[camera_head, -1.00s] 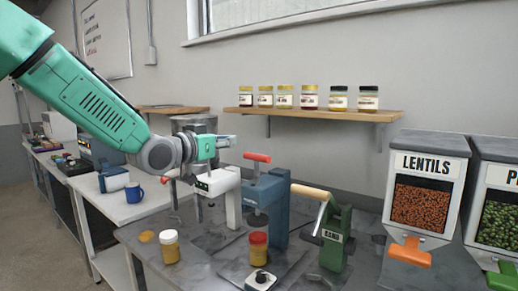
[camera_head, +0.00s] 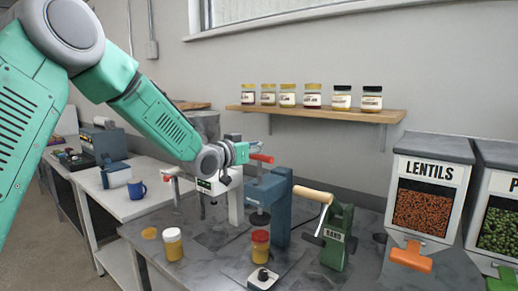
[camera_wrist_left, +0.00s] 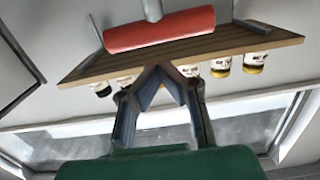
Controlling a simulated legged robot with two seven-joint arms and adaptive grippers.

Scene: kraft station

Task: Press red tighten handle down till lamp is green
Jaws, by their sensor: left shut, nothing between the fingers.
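The red handle (camera_head: 262,158) sticks out at the top of the blue press (camera_head: 270,195). A jar with a red lid (camera_head: 260,245) stands in front of the press, below its head. My left gripper (camera_head: 244,152) is just left of the red handle, at about its height. In the left wrist view the fingers (camera_wrist_left: 160,68) are shut with nothing between them, and the red handle (camera_wrist_left: 160,30) lies just beyond their tips. I cannot tell whether they touch it. No lamp is clearly readable on the blue press. My right gripper is not in view.
A white machine (camera_head: 235,205) stands left of the press, and a green hand-cranked machine (camera_head: 338,235) stands to its right. A yellow jar (camera_head: 173,245) and a small box with a black knob (camera_head: 262,279) are at the front. Dispensers (camera_head: 430,190) stand at the right.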

